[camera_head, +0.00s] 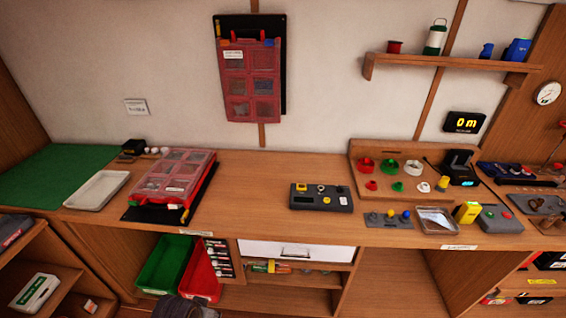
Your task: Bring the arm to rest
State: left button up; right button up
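Neither of my grippers shows clearly in the head view. A dark grey rounded shape (187,308) is cut off by the bottom edge, left of centre, in front of the bins. I cannot tell whether it is part of my arm, and no fingers show on it. Nothing is seen held. The wooden workbench (262,204) runs across the view, and no arm reaches over it.
A red compartment case (174,178) and white tray (97,190) sit at the bench's left. A dark button box (321,198) stands mid-bench; several small devices crowd the right. Green (164,264) and red (201,272) bins stand below. The bench between case and button box is clear.

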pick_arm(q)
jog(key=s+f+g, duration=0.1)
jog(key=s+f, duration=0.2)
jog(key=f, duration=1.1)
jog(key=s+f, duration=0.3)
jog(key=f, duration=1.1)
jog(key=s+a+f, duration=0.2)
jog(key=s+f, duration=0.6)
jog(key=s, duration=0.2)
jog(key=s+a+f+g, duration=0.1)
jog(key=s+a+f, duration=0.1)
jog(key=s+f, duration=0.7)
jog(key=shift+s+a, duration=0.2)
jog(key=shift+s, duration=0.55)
